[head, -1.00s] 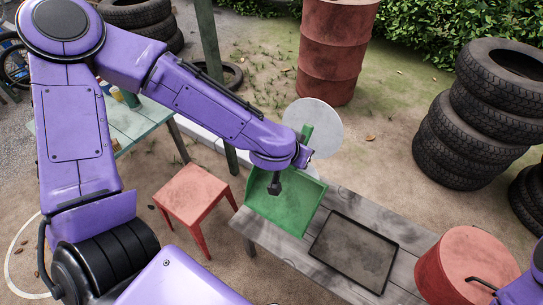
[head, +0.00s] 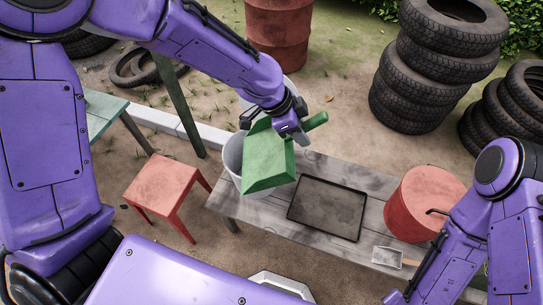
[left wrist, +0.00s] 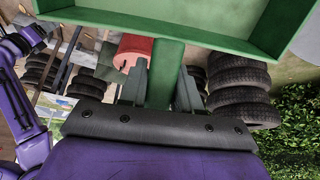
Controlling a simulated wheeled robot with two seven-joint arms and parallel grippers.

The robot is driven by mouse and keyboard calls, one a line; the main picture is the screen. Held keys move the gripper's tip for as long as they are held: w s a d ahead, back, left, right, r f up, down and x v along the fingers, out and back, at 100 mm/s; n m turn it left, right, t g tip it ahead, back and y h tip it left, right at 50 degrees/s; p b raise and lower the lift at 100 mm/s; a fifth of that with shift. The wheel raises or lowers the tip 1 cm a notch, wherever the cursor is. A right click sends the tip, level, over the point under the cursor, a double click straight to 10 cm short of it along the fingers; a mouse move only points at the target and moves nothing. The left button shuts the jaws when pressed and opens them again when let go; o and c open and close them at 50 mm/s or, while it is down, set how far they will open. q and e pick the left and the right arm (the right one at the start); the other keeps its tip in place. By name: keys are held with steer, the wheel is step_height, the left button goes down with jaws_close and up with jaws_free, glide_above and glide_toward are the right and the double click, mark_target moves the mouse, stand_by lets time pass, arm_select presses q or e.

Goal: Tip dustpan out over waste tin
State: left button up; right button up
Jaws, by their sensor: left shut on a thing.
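The green dustpan (head: 268,158) hangs in the head view, tilted, with its pan toward the lower left and its handle toward the upper right. My left gripper (head: 290,128) is shut on the handle, and the left wrist view shows the handle (left wrist: 165,75) between its fingers. The grey waste tin (head: 232,158) stands behind and left of the dustpan, which covers much of its opening. I cannot tell whether the pan is right over the tin or whether anything lies in it. My right arm shows at the right; its fingers do not show.
A grey plank bench (head: 275,215) carries a black tray (head: 327,207), a red round container (head: 425,203) and a small pale flat tool (head: 387,257). A red stool (head: 162,187) stands at the left. Stacked tyres (head: 420,90) and a rusty drum (head: 279,35) stand behind.

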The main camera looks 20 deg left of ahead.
mark_target(293, 161)
arm_select(q)
steer(key=s+m+g, duration=0.1)
steer(key=m, duration=0.2)
steer(key=s+f+m+g, duration=0.1)
steer(key=s+m, duration=0.1)
steer(key=s+f+m+g+y+p, duration=0.1)
steer(key=s+m+g, duration=0.1)
steer(key=m, duration=0.1)
steer(key=shift+s+m, duration=0.15)
steer(key=shift+m, duration=0.15)
steer(key=s+a+m, duration=0.1)
steer(key=m, duration=0.1)
steer(key=a+f+m+y, duration=0.1)
steer(key=a+m, duration=0.1)
steer(key=s+a+m+g+y, duration=0.1)
steer(key=a, duration=0.1)
steer(key=shift+s+a+f+m+p, duration=0.1)
steer(key=shift+s+f+m+p, duration=0.2)
steer(key=shift+m, duration=0.1)
